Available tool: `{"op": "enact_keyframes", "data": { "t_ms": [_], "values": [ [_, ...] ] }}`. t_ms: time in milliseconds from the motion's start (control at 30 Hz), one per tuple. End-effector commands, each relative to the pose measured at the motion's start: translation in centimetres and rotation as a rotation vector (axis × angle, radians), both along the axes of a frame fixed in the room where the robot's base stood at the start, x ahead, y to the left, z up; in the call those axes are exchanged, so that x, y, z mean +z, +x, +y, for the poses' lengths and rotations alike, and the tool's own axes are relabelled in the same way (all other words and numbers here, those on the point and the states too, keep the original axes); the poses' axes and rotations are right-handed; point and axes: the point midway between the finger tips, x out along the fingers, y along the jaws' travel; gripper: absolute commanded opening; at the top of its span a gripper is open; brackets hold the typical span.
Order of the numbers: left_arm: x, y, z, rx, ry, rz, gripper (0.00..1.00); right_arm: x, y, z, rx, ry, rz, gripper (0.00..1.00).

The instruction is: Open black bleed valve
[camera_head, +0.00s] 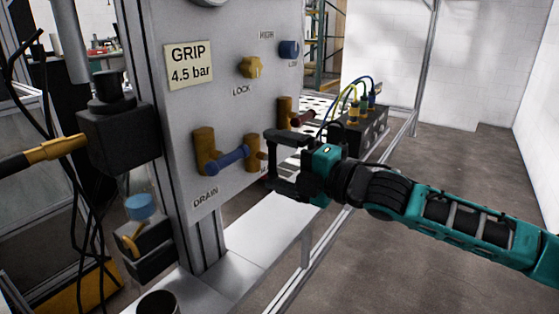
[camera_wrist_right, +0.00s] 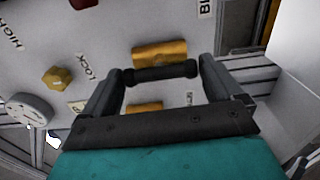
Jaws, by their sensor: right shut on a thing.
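The upright grey panel (camera_head: 220,120) carries several valves with brass bodies. In the right wrist view, the black valve handle (camera_wrist_right: 160,72) lies crosswise between the two fingers of my right gripper (camera_wrist_right: 160,80), beside a brass body (camera_wrist_right: 160,52). My right gripper (camera_head: 270,158) is shut on this handle, with one finger at each end of it. In the head view the gripper is close to the panel, by a brass body (camera_head: 254,150), and the black handle cannot be made out against the dark fingers. My left gripper is not in view.
A drain valve with a blue handle (camera_head: 228,160) is just left of my right gripper; a valve with a dark red handle (camera_head: 302,118) is above it. A yellow lock knob (camera_head: 250,67) and a blue knob (camera_head: 289,49) sit higher. A pale bench (camera_head: 262,240) lies below.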

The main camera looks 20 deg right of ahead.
Motion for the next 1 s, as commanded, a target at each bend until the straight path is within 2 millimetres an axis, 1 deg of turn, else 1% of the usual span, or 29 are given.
{"op": "enact_keyframes", "data": {
  "t_ms": [133, 167, 200, 433, 567, 700, 767, 867, 900, 1000],
  "values": [
    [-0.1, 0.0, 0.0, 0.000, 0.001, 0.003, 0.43, -0.1, 0.0, 0.0, 0.000, -0.006, -0.002, 0.63],
    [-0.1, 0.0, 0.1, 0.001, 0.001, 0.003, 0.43, -0.1, 0.0, 0.0, 0.000, -0.006, -0.002, 0.96],
    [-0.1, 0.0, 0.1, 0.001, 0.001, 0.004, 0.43, -0.1, 0.0, 0.0, 0.000, -0.006, -0.002, 1.00],
    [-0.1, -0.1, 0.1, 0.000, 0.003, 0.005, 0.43, -0.1, 0.0, 0.0, 0.000, -0.003, -0.001, 1.00],
    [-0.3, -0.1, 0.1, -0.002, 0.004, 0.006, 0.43, -0.2, -0.5, -0.5, -0.002, -0.003, 0.000, 1.00],
    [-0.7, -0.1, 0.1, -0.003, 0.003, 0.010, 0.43, -0.3, -2.1, -1.7, -0.001, -0.006, 0.000, 1.00],
    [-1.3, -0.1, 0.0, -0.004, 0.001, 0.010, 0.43, -0.6, -2.9, -2.4, -0.003, -0.007, 0.001, 1.00],
    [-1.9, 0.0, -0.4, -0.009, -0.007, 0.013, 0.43, -0.7, -4.4, -3.4, 0.000, -0.010, 0.000, 1.00],
    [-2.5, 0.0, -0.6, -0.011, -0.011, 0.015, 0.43, -0.9, -4.8, -3.9, -0.002, -0.009, 0.000, 1.00],
    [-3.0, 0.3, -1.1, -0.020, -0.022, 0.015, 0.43, -0.9, -5.9, -4.7, -0.002, -0.010, 0.000, 1.00]
  ]
}}
